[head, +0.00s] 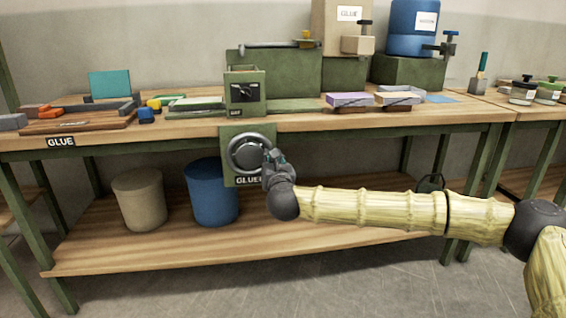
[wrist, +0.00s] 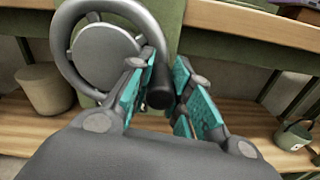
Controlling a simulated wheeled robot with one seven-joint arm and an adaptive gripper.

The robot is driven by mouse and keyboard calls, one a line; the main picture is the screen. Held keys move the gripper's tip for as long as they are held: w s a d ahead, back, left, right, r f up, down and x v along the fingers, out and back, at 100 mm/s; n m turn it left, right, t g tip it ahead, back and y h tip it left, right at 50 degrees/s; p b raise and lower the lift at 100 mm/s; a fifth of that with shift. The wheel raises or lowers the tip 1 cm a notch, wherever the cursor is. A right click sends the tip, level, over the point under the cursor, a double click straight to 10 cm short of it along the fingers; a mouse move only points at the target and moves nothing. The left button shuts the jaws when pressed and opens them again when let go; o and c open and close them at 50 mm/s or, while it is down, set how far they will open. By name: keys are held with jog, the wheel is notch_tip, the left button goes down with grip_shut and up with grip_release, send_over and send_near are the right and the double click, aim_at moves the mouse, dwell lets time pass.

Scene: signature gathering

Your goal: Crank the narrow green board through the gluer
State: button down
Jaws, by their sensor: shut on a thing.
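The gluer (head: 245,108) is a green machine at the table's front edge. Its grey hand wheel (head: 233,155) is on a green panel below the tabletop, labelled with partly covered letters. The wheel also shows in the wrist view (wrist: 66,62). My gripper (head: 271,160) is at the wheel's right side. In the wrist view, its teal-padded fingers (wrist: 158,92) are shut on the dark crank handle (wrist: 160,88) at the wheel's rim. Flat green-edged pieces (head: 196,104) lie left of the gluer; I cannot tell whether one is the narrow green board.
A beige bin (head: 139,198) and a blue bin (head: 211,192) stand on the lower shelf (head: 150,250). Purple-topped blocks (head: 349,100) lie right of the gluer. A blue drum (head: 413,27) stands behind. My arm stretches in from the right below the tabletop.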

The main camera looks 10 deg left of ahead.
jog(key=shift+f, duration=0.2)
jog(key=c, duration=1.3)
grip_release()
jog(key=v, duration=1.2)
